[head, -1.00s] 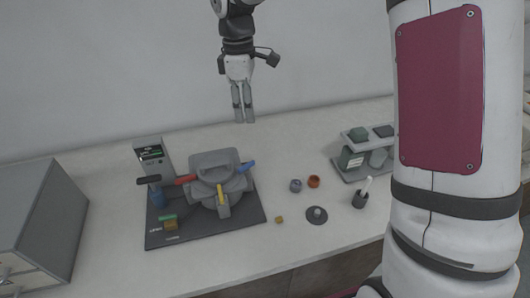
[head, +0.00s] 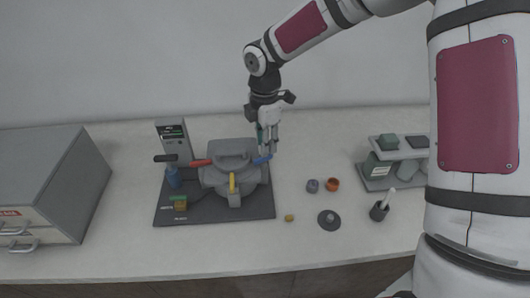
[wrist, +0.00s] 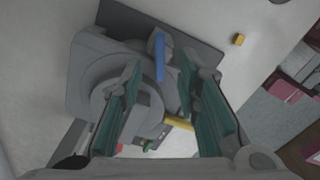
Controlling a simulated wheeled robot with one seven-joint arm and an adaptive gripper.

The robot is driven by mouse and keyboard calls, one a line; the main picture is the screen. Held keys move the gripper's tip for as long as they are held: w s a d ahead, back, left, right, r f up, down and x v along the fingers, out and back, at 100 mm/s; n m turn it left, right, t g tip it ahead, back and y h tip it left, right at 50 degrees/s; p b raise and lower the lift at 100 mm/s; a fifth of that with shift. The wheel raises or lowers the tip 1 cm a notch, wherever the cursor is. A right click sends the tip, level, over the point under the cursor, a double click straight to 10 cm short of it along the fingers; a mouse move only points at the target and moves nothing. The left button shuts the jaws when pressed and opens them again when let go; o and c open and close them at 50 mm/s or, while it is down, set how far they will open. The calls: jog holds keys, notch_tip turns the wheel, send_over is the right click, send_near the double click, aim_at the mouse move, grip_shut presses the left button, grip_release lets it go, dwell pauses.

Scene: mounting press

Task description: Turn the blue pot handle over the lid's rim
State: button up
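The grey mounting press (head: 228,170) stands on a dark base plate (head: 204,212). Its blue pot handle (head: 262,160) sticks out to the right from the round lid. In the wrist view the blue handle (wrist: 160,57) lies between the two finger pads, nearer their tips. My gripper (head: 266,152) points down just above and at the blue handle. In the wrist view my gripper (wrist: 158,75) is open, with a gap on both sides of the handle. A red handle (head: 201,163) and a yellow handle (head: 232,184) also stick out from the press.
A control post (head: 172,140) with a black lever stands left of the press. A grey drawer cabinet (head: 50,185) is at the far left.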

aim_at(263, 159)
jog(key=shift+f, duration=2.25)
grip_shut()
